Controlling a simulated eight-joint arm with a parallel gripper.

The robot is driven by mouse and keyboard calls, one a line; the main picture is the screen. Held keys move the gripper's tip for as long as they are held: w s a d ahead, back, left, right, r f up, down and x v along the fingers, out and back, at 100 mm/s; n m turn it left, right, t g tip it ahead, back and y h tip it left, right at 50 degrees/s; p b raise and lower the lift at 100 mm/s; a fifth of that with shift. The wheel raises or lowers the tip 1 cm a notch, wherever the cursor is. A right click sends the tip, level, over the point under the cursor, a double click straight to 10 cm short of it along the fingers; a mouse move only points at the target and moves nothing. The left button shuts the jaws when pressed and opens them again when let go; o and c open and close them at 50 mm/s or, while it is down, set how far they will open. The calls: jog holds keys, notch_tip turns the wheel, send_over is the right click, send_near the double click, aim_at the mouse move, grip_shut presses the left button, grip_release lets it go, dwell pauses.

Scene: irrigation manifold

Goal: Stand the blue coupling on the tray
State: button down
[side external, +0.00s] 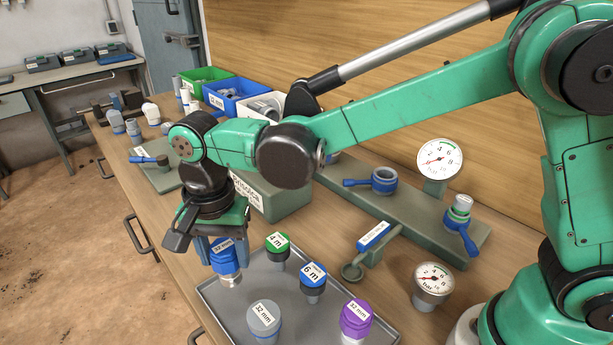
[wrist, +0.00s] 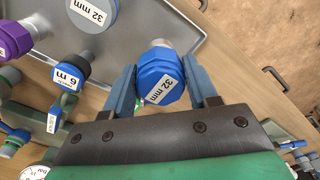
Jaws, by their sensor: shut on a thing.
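The blue coupling (side external: 224,257) has a 32 mm label and a pale metal lower end. My gripper (side external: 208,249) is shut on it, and it hangs upright at the left edge of the tray in the side view. In the wrist view the coupling (wrist: 160,84) sits between the two blue-grey fingers of my gripper (wrist: 160,90). The grey tray (side external: 224,317) lies on the bench, and its rim also shows in the wrist view (wrist: 192,14). I cannot tell whether the coupling's lower end touches the tray.
On the tray stand a grey 32 mm piece (side external: 264,319), a purple one (side external: 356,318), a green 4 m one (side external: 278,248) and a blue 6 m one (side external: 313,279). A gauge (side external: 433,282) stands right of the tray. A grey-green box (side external: 268,196) is behind my gripper.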

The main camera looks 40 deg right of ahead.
aim_at(230, 274)
jog(key=shift+f, duration=2.2)
jog(key=shift+f, duration=0.15)
jog(key=shift+c, duration=1.2)
grip_release()
notch_tip(230, 274, up, 12)
jog(key=shift+f, duration=0.1)
jog(key=shift+d+r, duration=0.2)
jog(key=shift+r, duration=0.05)
jog(key=s+d+f+n+t, duration=0.1)
jog(key=s+d+n+t, duration=0.2)
jog(key=d, duration=0.6)
jog(key=s+d+f+n+t, duration=0.1)
jog(key=s+d+n+t, duration=0.2)
jog(key=d+n, duration=0.3)
jog(key=d+t, duration=0.1)
jog(key=d, duration=0.2)
jog(key=shift+s+d+f, duration=0.2)
jog(key=shift+s+d, duration=0.1)
jog(key=shift+d, duration=0.1)
